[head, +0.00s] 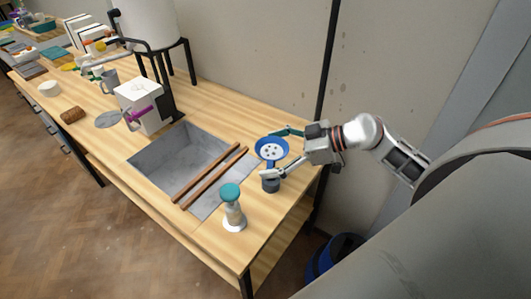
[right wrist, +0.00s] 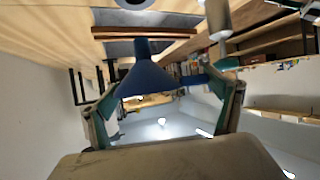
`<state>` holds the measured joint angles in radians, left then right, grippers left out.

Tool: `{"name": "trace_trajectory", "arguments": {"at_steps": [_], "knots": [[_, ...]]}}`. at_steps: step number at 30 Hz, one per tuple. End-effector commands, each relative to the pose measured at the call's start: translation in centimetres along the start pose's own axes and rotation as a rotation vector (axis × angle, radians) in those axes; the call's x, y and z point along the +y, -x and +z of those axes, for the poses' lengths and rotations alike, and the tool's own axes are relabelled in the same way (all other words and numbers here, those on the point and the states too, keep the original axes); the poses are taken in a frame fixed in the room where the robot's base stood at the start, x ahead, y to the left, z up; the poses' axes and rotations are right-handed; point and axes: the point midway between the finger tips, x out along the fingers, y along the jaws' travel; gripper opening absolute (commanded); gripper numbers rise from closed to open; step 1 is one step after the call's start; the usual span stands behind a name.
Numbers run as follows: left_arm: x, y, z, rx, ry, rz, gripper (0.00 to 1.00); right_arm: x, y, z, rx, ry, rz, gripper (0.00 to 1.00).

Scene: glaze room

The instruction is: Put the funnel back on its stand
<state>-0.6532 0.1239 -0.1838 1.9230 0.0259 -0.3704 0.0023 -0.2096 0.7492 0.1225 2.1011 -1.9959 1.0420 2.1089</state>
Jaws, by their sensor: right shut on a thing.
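The blue funnel (head: 271,150) is off the table in my right gripper (head: 284,153), near the table's right end. Its wide mouth faces up in the head view, pale inside with several dark spots. In the right wrist view, which is upside down, the funnel (right wrist: 148,78) sits between the two teal-padded fingers (right wrist: 168,88), its narrow spout pointing to the tabletop. A short dark cylinder (head: 270,183) shows just below the gripper's pale finger; I cannot tell whether it is the stand. My left gripper is not in view.
A teal-topped bottle (head: 232,209) stands near the front edge. Two brown sticks (head: 211,176) lie across the grey sink (head: 168,158). A white box (head: 142,106) and a big white vessel (head: 149,22) stand further left. A wall and dark post (head: 325,75) are behind.

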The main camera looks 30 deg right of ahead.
Motion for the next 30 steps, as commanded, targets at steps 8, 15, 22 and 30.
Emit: {"name": "trace_trajectory", "arguments": {"at_steps": [8, 15, 22, 30], "knots": [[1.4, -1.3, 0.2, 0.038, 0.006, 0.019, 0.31, -0.1, -0.9, 1.7, -0.001, 0.002, -0.001, 0.64], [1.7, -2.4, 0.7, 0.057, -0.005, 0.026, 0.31, -0.2, -1.3, 2.5, 0.000, 0.002, 0.000, 0.64], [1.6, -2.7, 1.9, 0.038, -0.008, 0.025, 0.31, -0.3, -1.8, 3.5, 0.000, -0.002, -0.001, 0.64], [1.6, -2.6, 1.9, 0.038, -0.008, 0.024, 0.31, -0.3, -2.2, 4.3, 0.000, 0.000, -0.001, 0.64]]}}
